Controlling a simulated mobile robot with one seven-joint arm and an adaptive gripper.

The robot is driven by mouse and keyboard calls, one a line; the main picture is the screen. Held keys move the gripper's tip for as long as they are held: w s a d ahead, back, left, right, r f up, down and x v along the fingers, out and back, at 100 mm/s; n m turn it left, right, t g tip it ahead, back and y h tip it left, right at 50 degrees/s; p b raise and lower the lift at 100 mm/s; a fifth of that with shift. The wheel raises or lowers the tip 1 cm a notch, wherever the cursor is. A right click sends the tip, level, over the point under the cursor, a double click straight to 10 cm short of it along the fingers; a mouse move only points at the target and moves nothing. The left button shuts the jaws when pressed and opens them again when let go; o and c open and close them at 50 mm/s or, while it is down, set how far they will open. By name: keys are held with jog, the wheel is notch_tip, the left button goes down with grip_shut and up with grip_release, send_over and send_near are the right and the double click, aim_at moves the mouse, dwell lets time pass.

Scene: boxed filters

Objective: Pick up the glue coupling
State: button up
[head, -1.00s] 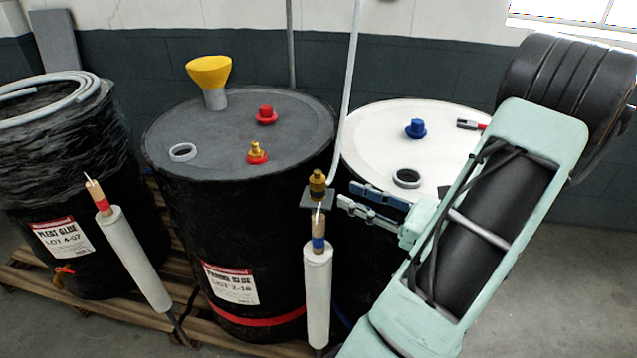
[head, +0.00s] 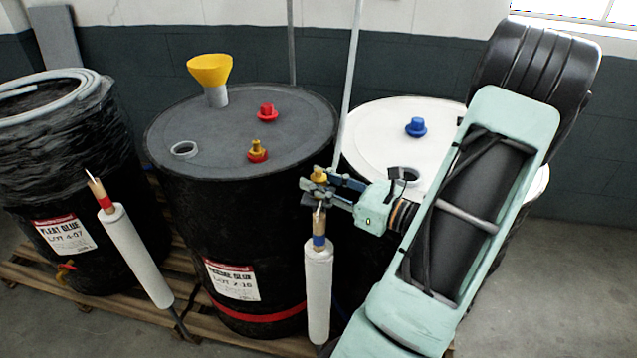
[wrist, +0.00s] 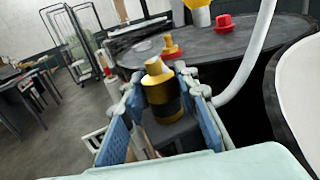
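A brass coupling (head: 318,175) with a dark band stands upright on a small dark bracket in front of the gap between the black drum and the white-topped drum. It also shows large in the wrist view (wrist: 160,88), on its dark plate (wrist: 172,131). My gripper (head: 322,186) is level with the coupling, one finger on each side of it. In the wrist view the blue-padded fingers (wrist: 160,112) are spread, with a gap at the left finger; the right finger is close, and contact there cannot be told. The fingers partly hide the coupling in the head view.
The black drum (head: 230,118) carries a yellow funnel (head: 210,72), a red cap (head: 267,111) and a brass fitting on a red base (head: 257,151). The white-topped drum (head: 375,120) carries a blue cap (head: 415,127). A pale hose (head: 349,90) rises close beside my gripper.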

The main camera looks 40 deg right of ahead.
grip_shut()
jog(key=shift+r, duration=0.15)
